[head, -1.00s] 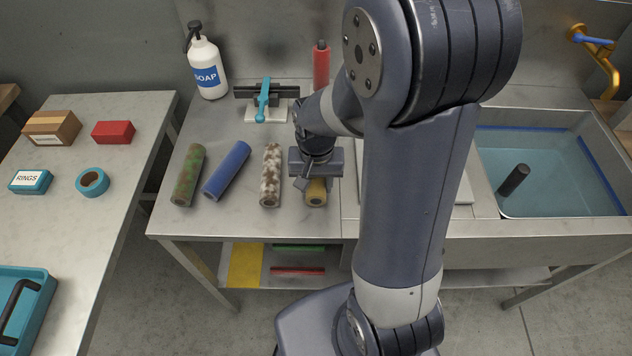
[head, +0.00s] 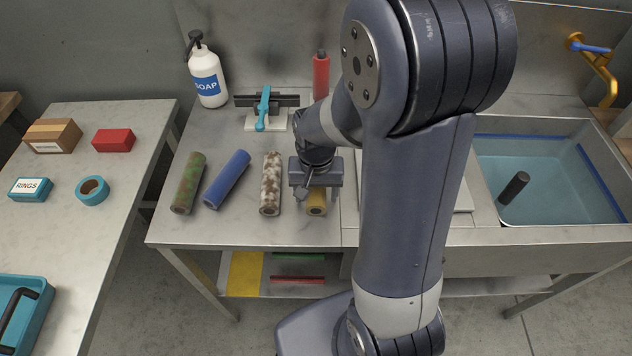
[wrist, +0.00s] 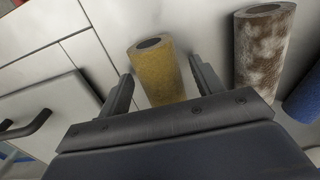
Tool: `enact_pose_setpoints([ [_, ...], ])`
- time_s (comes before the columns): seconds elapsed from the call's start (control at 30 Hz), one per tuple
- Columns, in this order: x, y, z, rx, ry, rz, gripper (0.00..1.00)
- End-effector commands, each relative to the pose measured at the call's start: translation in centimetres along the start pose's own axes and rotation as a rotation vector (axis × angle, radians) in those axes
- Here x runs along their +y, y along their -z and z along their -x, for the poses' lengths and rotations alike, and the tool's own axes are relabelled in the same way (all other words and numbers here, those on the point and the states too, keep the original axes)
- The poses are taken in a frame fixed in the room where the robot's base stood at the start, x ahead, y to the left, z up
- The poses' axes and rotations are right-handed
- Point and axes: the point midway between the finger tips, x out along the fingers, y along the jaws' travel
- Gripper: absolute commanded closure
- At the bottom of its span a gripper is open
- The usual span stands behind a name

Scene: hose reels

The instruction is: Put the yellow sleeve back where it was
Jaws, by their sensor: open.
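The yellow sleeve (head: 316,208) lies on the steel bench, rightmost in a row of sleeves, mostly hidden under my gripper (head: 315,190) in the head view. In the wrist view the yellow sleeve (wrist: 158,75) shows between the two open fingers of my gripper (wrist: 160,88). Its open end faces away from the gripper body. A gap shows on each side of the sleeve, and whether a finger touches it lower down is hidden.
A brown-and-white mottled sleeve (head: 270,183), a blue sleeve (head: 226,179) and a green-brown sleeve (head: 188,182) lie to the left. A teal-handled clamp (head: 264,108), a soap bottle (head: 207,75) and a red bottle (head: 320,76) stand behind. A water-filled sink (head: 545,180) is at right.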

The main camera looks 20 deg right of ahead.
Motion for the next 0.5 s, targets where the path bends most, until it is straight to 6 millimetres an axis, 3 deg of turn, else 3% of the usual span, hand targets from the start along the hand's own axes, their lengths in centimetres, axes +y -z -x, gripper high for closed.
enact_pose_setpoints([
  [0.17, -0.1, 0.1, 2.4, 0.006, 0.002, 0.0, 0.37],
  [0.5, 0.0, 0.1, 9.5, 0.005, 0.002, 0.0, 0.37],
])
